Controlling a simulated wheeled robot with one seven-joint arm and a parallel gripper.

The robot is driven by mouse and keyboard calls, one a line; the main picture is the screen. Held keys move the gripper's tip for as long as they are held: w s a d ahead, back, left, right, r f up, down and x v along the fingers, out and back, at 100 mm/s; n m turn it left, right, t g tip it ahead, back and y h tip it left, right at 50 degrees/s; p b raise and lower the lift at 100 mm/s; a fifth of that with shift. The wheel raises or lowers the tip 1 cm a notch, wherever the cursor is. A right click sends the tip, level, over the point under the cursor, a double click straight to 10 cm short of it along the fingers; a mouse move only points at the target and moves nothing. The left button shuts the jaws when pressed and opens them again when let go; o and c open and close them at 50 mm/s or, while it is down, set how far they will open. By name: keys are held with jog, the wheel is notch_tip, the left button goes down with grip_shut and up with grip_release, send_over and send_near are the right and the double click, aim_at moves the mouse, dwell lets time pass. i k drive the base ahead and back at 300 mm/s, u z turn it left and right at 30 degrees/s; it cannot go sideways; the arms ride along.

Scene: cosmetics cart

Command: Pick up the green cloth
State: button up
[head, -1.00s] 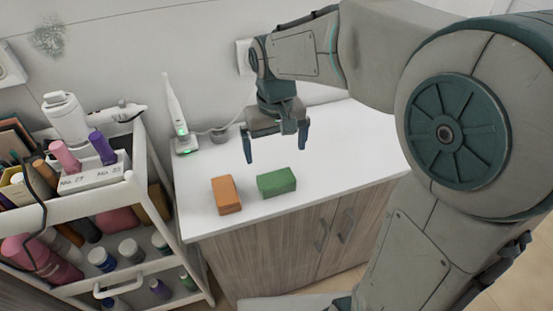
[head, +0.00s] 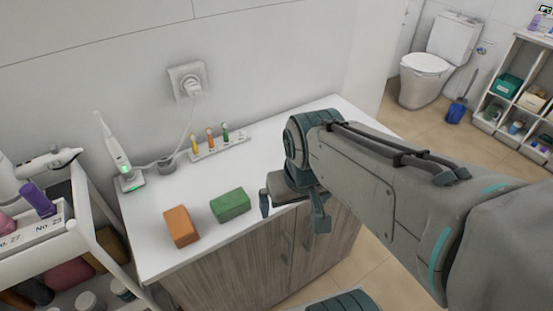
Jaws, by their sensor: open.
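The green cloth (head: 230,205) is a folded block lying on the white counter top, near its front edge. An orange folded cloth (head: 181,226) lies just to its left, apart from it. My gripper (head: 293,215) is open and empty, to the right of the green cloth near the counter's front edge. Its two fingers point down, and they do not touch the green cloth. The arm hides part of the counter's right side.
On the white counter (head: 160,192) stand a charging electric toothbrush (head: 117,150) and a rack (head: 222,146) with several small coloured items at the back. A cart (head: 88,215) with bottles stands at the left. A toilet (head: 440,62) and a shelf (head: 520,95) are at the far right.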

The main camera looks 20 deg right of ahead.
aim_at(227, 206)
jog(key=z, duration=1.9)
jog(key=k, duration=0.85)
jog(key=u, duration=0.8)
jog(key=i, duration=0.45)
